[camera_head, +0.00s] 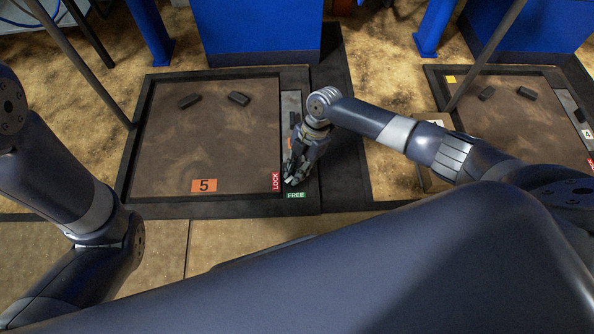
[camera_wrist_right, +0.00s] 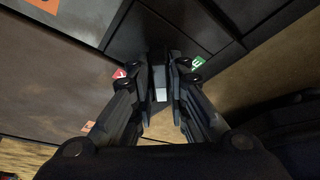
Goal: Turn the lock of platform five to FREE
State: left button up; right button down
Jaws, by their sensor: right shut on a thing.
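Platform five is a brown plate with a dark frame (camera_head: 200,135) and an orange label "5" (camera_head: 204,186). At its front right corner are a red LOCK label (camera_head: 276,181) and a green FREE label (camera_head: 296,195). My right gripper (camera_head: 295,180) points down beside these labels. In the right wrist view my right gripper (camera_wrist_right: 160,75) is shut on the lock's handle, a small dark piece with a pale face mostly hidden by the fingers. The red label (camera_wrist_right: 120,73) and green label (camera_wrist_right: 196,63) lie either side. The handle's exact angle cannot be told. My left gripper is out of view.
Another platform (camera_head: 518,107) with label "4" stands to the right. Blue posts and cabinets (camera_head: 262,35) stand behind. Thin dark poles rise beside the platforms.

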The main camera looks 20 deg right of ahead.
jog(key=n, duration=0.2)
jog(key=n+g+h+b, duration=0.1)
jog(key=n, duration=0.2)
jog(key=shift+w+a+f+n+g, duration=0.1)
jog(key=shift+w+a+n+g, duration=0.05)
jog(key=shift+n+g, duration=0.15)
jog(key=shift+n+g+h+b, duration=0.4)
jog(key=shift+n+h, duration=0.6)
jog(key=shift+n, duration=1.1)
jog(key=c, duration=1.6)
grip_release()
jog(key=shift+o, duration=0.2)
jog(key=v, duration=1.2)
